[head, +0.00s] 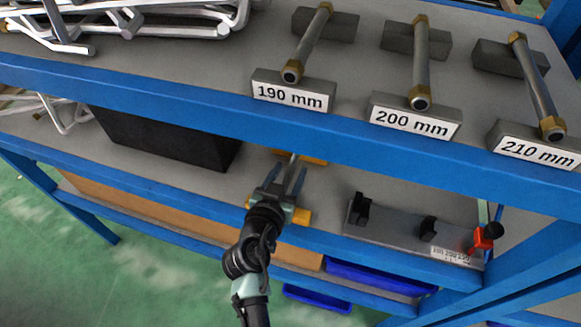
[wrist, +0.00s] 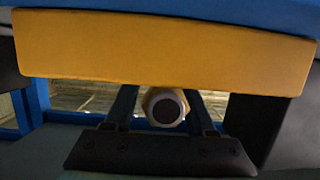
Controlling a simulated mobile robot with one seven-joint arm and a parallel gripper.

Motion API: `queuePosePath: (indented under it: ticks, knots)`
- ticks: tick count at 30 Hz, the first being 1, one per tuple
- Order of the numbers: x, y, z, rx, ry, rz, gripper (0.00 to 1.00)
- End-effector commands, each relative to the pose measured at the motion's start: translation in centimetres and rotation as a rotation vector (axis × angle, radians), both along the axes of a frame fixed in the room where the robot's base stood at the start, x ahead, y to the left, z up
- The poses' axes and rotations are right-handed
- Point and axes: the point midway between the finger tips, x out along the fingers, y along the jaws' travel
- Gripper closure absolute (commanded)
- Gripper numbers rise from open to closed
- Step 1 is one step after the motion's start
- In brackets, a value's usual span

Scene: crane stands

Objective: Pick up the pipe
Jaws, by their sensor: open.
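A thin grey pipe (head: 292,159) shows in the head view on the lower shelf, partly hidden by my gripper and the upper shelf's edge. Yellow blocks show behind it (head: 314,161) and beside my gripper (head: 302,216). My gripper (head: 286,175) is open, reaching in under the upper shelf, its fingers on either side of the pipe's line. In the wrist view, the pipe's round end (wrist: 166,109) with a pale brass-like nut lies between the two fingers (wrist: 162,100), apparently with gaps on both sides. A wide yellow block (wrist: 165,50) spans above it.
Three pipes rest on stands marked 190 mm (head: 292,92), 200 mm (head: 415,118) and 210 mm (head: 538,150) on the upper shelf. Its blue front beam (head: 340,155) passes close above my gripper. A dark box (head: 165,135) stands left; a grey fixture (head: 395,232) with black holders stands right.

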Motion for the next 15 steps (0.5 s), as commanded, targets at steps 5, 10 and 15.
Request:
queuePosePath:
  ticks: [5, 10, 15]
  knots:
    - [0.1, -0.04, -0.1, 0.0, 0.001, 0.0, 0.44]
    - [0.09, -0.03, -0.08, 0.0, 0.001, 0.0, 0.62]
    - [0.07, -0.01, -0.07, 0.0, 0.001, 0.0, 0.93]
